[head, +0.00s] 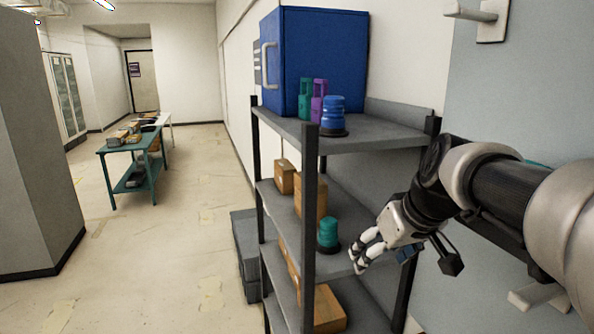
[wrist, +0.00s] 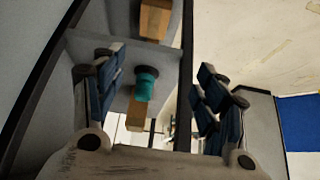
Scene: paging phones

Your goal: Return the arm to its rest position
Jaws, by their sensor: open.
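My arm reaches in from the right in the head view. My gripper (head: 376,250) is beside the open right part of the shelf unit, pointing down and left. In the wrist view my gripper (wrist: 160,92) has its two blue-padded fingers wide apart, with nothing held between them. A teal beacon-like item (head: 328,234) stands on the middle shelf, left of the gripper and apart from it. It also shows beyond the fingers in the wrist view (wrist: 146,84).
The shelf unit (head: 309,200) has dark posts close to my gripper. On its top stand a blue cabinet (head: 325,60), a blue beacon-like item (head: 333,115), and green and purple items. Cardboard boxes (head: 285,178) sit lower. Open floor (head: 170,250) lies left; a teal table (head: 120,150) stands farther back.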

